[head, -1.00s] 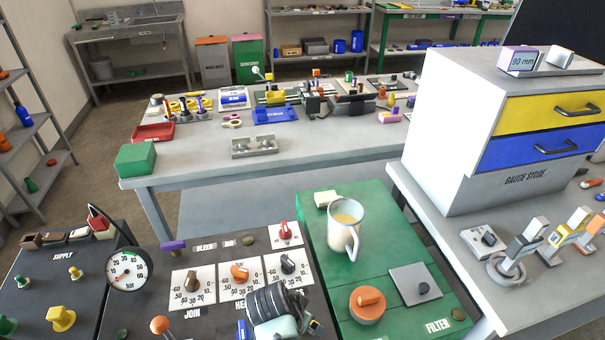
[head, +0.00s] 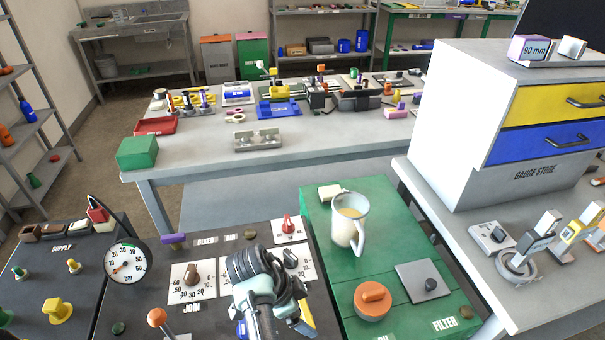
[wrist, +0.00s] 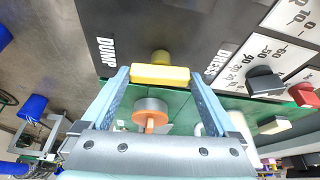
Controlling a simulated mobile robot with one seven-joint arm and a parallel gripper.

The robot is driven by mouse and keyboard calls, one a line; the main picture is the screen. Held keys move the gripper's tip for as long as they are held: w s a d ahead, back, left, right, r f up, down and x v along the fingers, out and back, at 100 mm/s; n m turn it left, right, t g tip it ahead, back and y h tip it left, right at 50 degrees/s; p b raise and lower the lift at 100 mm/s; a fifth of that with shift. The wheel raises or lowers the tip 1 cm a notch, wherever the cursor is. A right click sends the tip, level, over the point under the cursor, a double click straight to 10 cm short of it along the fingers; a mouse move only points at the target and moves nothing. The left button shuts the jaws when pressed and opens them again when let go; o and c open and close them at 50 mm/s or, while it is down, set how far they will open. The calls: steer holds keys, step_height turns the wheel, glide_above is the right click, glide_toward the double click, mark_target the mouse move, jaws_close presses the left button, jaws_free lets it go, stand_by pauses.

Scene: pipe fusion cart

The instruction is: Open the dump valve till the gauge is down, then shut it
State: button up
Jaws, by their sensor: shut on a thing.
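The dump valve's yellow bar handle (wrist: 160,74) stands on the dark panel beside the word DUMP in the wrist view. My gripper (wrist: 161,76) is shut on this handle, one finger at each end. In the head view my gripper (head: 298,322) is at the bottom centre, and a little yellow of the handle (head: 308,314) shows beside it. My arm hides most of the valve there. The round white pressure gauge (head: 126,261) stands at the left of the panel. Its needle appears to point to the lower left, at the low part of the scale; the exact reading is too small to tell.
Joining dials (head: 192,280) and a red knob (head: 288,224) are close to my arm. A green cabinet top (head: 322,225) right of the panel bears a mug (head: 348,220) and an orange-handled round cap (head: 372,300). Another yellow knob (head: 58,311) is on the supply panel.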

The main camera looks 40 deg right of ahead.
stand_by(0.5)
steer(key=o, duration=1)
steer(key=shift+r, duration=0.1)
steer(key=v, duration=1.2)
steer(key=shift+r, duration=0.35)
steer(key=shift+w+a, duration=0.1)
steer(key=shift+w, duration=0.05)
